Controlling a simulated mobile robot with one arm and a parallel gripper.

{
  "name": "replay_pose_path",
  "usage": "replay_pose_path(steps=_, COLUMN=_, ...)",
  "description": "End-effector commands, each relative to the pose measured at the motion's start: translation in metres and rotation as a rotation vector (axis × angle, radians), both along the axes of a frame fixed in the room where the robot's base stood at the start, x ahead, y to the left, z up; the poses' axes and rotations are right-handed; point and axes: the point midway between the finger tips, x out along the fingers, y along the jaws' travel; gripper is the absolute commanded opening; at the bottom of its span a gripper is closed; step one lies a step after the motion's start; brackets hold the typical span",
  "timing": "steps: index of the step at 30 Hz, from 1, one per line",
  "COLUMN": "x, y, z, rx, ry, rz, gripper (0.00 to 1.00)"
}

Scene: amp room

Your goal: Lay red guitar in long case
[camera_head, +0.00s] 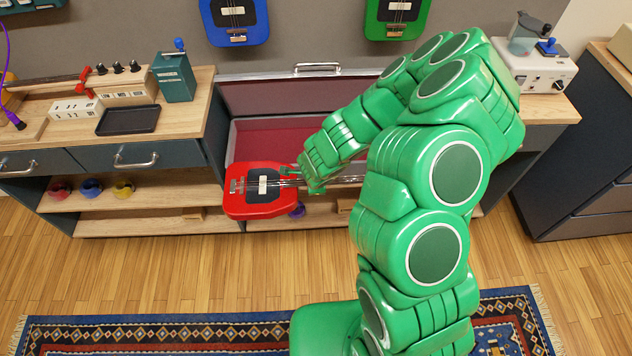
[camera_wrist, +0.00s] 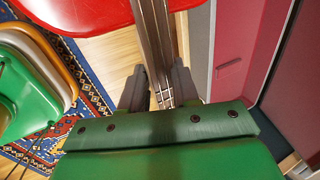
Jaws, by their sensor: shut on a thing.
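The red guitar (camera_head: 262,207) lies level in the head view, its body at the left and its neck running right behind my arm. My gripper (camera_head: 301,172) is shut on the guitar's neck near the body. In the wrist view the two dark fingers of my gripper (camera_wrist: 160,90) stand on either side of the neck, and part of the red body (camera_wrist: 85,12) shows at the top. The long case (camera_head: 270,132) stands open behind the guitar, with a red lining and its lid up. Its right part is hidden by my arm.
Wooden counters flank the case; the left one holds a black tray (camera_head: 128,120) and a teal box (camera_head: 174,77). A blue guitar (camera_head: 235,20) and a green guitar (camera_head: 397,18) hang on the wall. A patterned rug (camera_head: 170,335) lies on the floor.

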Motion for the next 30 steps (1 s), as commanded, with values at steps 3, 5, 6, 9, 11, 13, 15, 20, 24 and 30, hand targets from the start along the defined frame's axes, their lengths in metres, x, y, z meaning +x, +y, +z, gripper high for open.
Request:
replay_pose_path(steps=3, x=0.004, y=0.0, z=0.0, rx=0.0, ry=-0.002, rz=0.001, gripper=0.0)
replay_pose_path(steps=5, x=0.006, y=0.0, z=0.0, rx=-0.001, ry=-0.002, rz=0.002, gripper=0.0)
replay_pose_path(steps=6, x=0.008, y=0.0, z=0.0, rx=0.0, ry=-0.002, rz=0.001, gripper=0.0)
replay_pose_path(steps=9, x=0.012, y=0.0, z=0.0, rx=0.0, ry=-0.001, rz=0.0, gripper=0.0)
replay_pose_path(steps=11, x=0.015, y=-0.001, z=0.0, rx=-0.001, ry=-0.002, rz=0.0, gripper=0.0)
replay_pose_path(steps=13, x=0.018, y=-0.001, z=0.0, rx=-0.001, ry=-0.002, rz=0.0, gripper=0.0)
replay_pose_path(steps=15, x=0.021, y=-0.001, z=0.0, rx=-0.001, ry=-0.003, rz=0.0, gripper=0.0)
replay_pose_path(steps=20, x=0.025, y=0.0, z=0.001, rx=0.0, ry=-0.002, rz=0.001, gripper=0.0)
replay_pose_path(steps=24, x=0.027, y=0.001, z=0.001, rx=0.001, ry=-0.002, rz=0.001, gripper=0.0)
replay_pose_path(steps=30, x=0.028, y=0.001, z=0.001, rx=0.001, ry=-0.002, rz=0.002, gripper=0.0)
